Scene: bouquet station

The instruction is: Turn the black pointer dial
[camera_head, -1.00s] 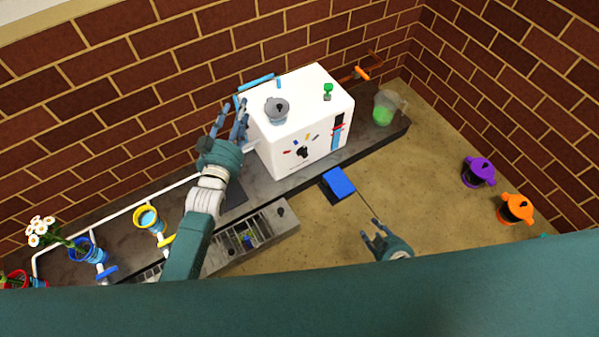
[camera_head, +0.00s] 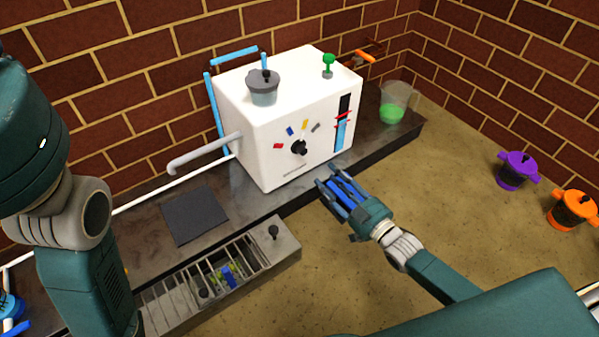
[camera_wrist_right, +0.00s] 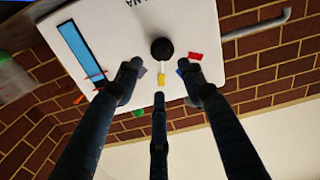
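The black pointer dial (camera_head: 299,148) is on the front of the white box (camera_head: 262,150), below red, blue, yellow and grey marks. In the right wrist view the dial (camera_wrist_right: 161,50) is ahead of the fingers. A thin pale line there appears to run from it toward the yellow mark (camera_wrist_right: 160,78). My right gripper (camera_head: 331,177) is open, its three fingers spread and empty, in front of the box and below right of the dial, apart from it. My left arm is at the left edge; its gripper is out of view.
A grey lidded pot (camera_head: 263,92) and green knob (camera_head: 328,66) are on top of the box. A pipe (camera_head: 200,155) sticks out left. A beaker of green liquid (camera_head: 392,106) stands right. A grated tray (camera_head: 215,285) is in front. Purple (camera_head: 517,171) and orange (camera_head: 573,210) pots are right.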

